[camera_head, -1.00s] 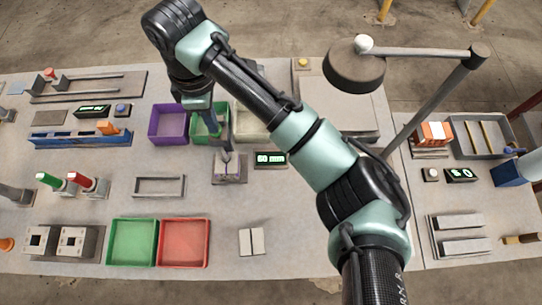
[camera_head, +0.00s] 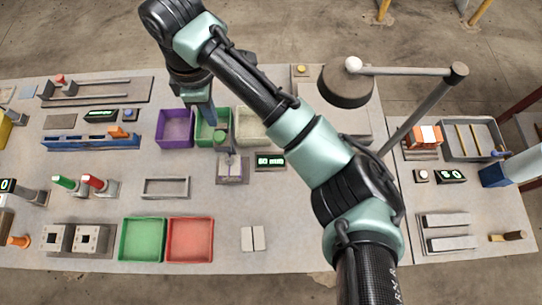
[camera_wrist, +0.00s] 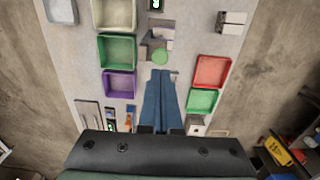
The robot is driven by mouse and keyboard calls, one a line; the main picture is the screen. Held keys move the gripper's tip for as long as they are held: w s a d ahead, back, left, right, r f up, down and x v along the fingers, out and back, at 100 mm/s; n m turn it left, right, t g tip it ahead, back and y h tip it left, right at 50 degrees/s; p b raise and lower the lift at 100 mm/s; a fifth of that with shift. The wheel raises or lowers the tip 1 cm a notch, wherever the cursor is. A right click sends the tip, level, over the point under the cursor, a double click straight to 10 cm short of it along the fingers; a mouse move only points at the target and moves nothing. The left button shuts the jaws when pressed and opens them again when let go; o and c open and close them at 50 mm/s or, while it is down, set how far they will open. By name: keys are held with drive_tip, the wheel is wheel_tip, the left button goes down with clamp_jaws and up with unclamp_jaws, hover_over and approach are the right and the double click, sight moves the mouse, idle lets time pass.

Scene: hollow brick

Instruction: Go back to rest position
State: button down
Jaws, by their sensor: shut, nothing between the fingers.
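My gripper (camera_head: 209,121) hangs above the back bins in the head view, tilted downward. Its blue fingers (camera_wrist: 160,74) lie together in the wrist view, shut with nothing between them. A grey-and-purple fixture (camera_head: 231,170) with a green round-topped part (camera_head: 220,137) stands just in front of the gripper. The green top also shows just beyond the fingertips in the wrist view (camera_wrist: 159,57), apart from them as far as I can tell.
Purple (camera_head: 175,143), green (camera_head: 200,143) and cream (camera_head: 251,143) bins stand behind the fixture. Front green (camera_head: 142,260) and red (camera_head: 190,260) trays lie near a pale split block (camera_head: 253,239).

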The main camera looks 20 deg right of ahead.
drive_tip(key=shift+r, duration=0.45)
drive_tip(key=shift+a, duration=0.1)
drive_tip(key=w+a+r+m+t+y+b, duration=0.2)
drive_tip(key=w+a+r+t+y, duration=0.2)
drive_tip(key=w+a+r+t, duration=0.6)
drive_tip(key=a+r+m+t+y+b, duration=0.1)
drive_tip(key=a+r+m+t+y, duration=0.2)
drive_tip(key=r, duration=1.2)
drive_tip(key=s+d+r+m+t+h+b, duration=0.1)
drive_tip(key=s+d+r+m+t+h, duration=0.1)
drive_tip(key=r, duration=0.5)
drive_tip(key=s+d+r+m+t+h+b, duration=0.1)
drive_tip(key=s+d+r+m+t+h, duration=0.1)
drive_tip(key=s+d+r+m+t, duration=0.2)
drive_tip(key=s+d+r+m+t+h+b, duration=0.1)
drive_tip(key=s+d+r+m+t+h, duration=0.2)
drive_tip(key=s+d+r+t, duration=0.4)
drive_tip(key=s+r+t, duration=0.1)
drive_tip(key=s+r, duration=0.2)
drive_tip(key=s, duration=0.1)
drive_tip(key=shift+s+d+r, duration=0.15)
drive_tip(key=shift+s+r, duration=0.05)
drive_tip(key=shift+r, duration=0.1)
